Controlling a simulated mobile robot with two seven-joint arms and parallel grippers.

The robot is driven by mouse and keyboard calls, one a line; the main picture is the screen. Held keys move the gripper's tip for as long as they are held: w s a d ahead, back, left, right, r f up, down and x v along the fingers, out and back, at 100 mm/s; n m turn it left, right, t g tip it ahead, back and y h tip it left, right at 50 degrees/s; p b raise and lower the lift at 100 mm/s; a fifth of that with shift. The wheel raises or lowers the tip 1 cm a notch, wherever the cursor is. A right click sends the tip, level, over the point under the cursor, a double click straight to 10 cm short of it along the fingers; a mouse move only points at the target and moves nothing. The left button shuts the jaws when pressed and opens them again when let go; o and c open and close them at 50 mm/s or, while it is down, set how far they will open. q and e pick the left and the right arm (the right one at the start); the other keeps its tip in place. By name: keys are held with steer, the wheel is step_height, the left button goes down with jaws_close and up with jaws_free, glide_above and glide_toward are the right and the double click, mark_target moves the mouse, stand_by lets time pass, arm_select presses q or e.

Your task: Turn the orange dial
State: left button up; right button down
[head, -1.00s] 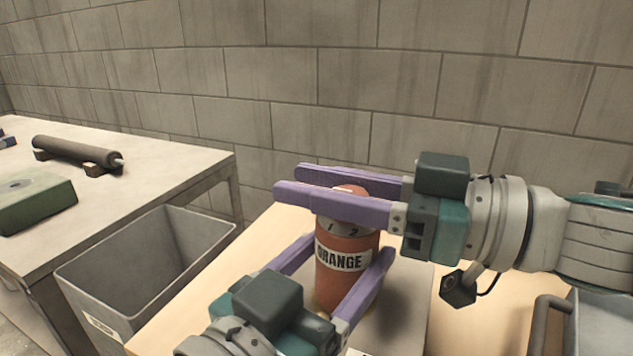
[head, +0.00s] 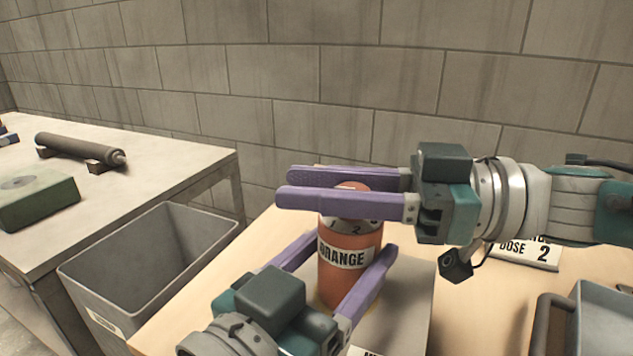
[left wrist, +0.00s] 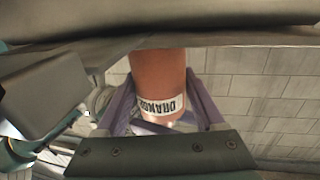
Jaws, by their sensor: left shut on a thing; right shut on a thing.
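The orange cylinder (head: 335,278), with a white label ending in "RANGE", stands upright on a grey plate (head: 405,310). Its numbered grey ring (head: 345,226) shows 1 and 2, and an orange top (head: 352,187) rises above it between the right fingers. My right gripper (head: 283,184), reaching in from the right, is shut on this top; the near finger hides much of it. My left gripper (head: 350,243), lower and in front, is shut around the cylinder body. In the left wrist view the cylinder (left wrist: 158,75) appears upside down between the left fingers.
A grey open bin (head: 90,290) stands left of the wooden table. A further table (head: 150,165) holds a green block (head: 35,200) and a dark roller (head: 75,148). At right are a "DOSE 2" sign (head: 530,254) and a grey metal box (head: 605,315).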

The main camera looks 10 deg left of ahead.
steer(key=c, duration=0.5)
jaws_free()
steer(key=shift+c, duration=0.2)
steer(key=d, duration=1.2)
steer(key=shift+s, duration=0.35)
